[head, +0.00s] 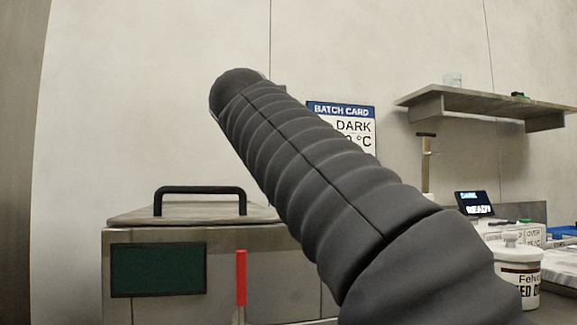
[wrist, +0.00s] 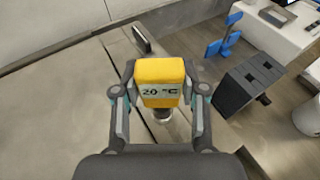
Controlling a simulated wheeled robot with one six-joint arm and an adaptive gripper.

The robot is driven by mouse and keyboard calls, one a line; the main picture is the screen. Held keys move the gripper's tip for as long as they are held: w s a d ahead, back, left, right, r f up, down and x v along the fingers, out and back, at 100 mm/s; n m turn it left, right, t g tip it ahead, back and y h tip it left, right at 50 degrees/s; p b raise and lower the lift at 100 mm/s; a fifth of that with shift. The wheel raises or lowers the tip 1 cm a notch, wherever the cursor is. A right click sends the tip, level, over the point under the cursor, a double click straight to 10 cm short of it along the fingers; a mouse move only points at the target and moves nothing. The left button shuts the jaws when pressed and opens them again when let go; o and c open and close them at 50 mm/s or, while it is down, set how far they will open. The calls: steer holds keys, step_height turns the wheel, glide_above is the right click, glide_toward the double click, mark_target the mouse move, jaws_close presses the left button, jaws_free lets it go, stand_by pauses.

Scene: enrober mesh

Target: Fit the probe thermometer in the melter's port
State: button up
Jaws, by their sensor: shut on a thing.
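The probe thermometer (wrist: 161,72) has a yellow body and a display reading 20 °C. In the wrist view my gripper (wrist: 160,98) is shut on it, one finger on each side. A small round metal part (wrist: 162,114) shows just below the yellow body; I cannot tell if it is the port or part of the probe. The steel melter (head: 225,250) stands at the left of the head view, with a black lid handle (head: 200,189), a dark green panel and a red lever (head: 241,276). In the head view my arm hides the gripper, the thermometer and any port.
A wall shelf (head: 480,104) juts out at the right. A small READY screen (head: 474,204) and a white lidded tub (head: 519,270) stand below it. The wrist view shows a dark grey slotted block (wrist: 252,85) and a blue stand (wrist: 223,42) at the right.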

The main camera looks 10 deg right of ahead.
steer(key=shift+f+b, duration=0.65)
steer(key=shift+f, duration=0.3)
steer(key=o, duration=1.2)
steer(key=shift+o, duration=0.2)
steer(key=v, duration=1.2)
